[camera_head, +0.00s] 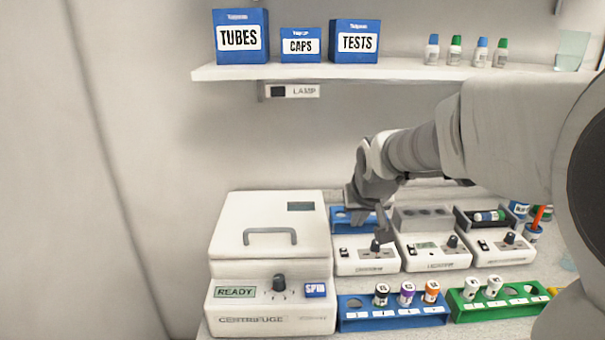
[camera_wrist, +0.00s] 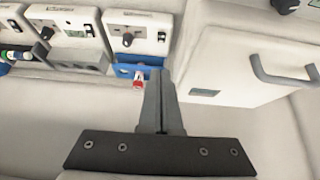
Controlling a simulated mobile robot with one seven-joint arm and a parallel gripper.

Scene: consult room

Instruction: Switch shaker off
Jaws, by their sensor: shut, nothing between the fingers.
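Three small white bench devices stand in a row right of the centrifuge; their labels are too small to read, so I cannot tell for sure which is the shaker. The left one (camera_head: 352,267) has a blue top, a dark knob and a small switch; it also shows in the wrist view (camera_wrist: 146,20) with its switch and a red-capped tube (camera_wrist: 138,84) at its blue top. The middle device (camera_head: 432,262) carries a grey block. The right device (camera_head: 497,256) carries a dark tray with a tube. My gripper (camera_head: 386,236) is shut and empty, over the left device, partly hiding it.
The centrifuge (camera_head: 268,229) stands close on the left, lid closed, display reading READY. A blue rack (camera_head: 394,321) with capped tubes and a green rack (camera_head: 500,309) stand in front. Above, a shelf (camera_head: 400,70) holds boxes and bottles, with a LAMP switch (camera_head: 291,91) below.

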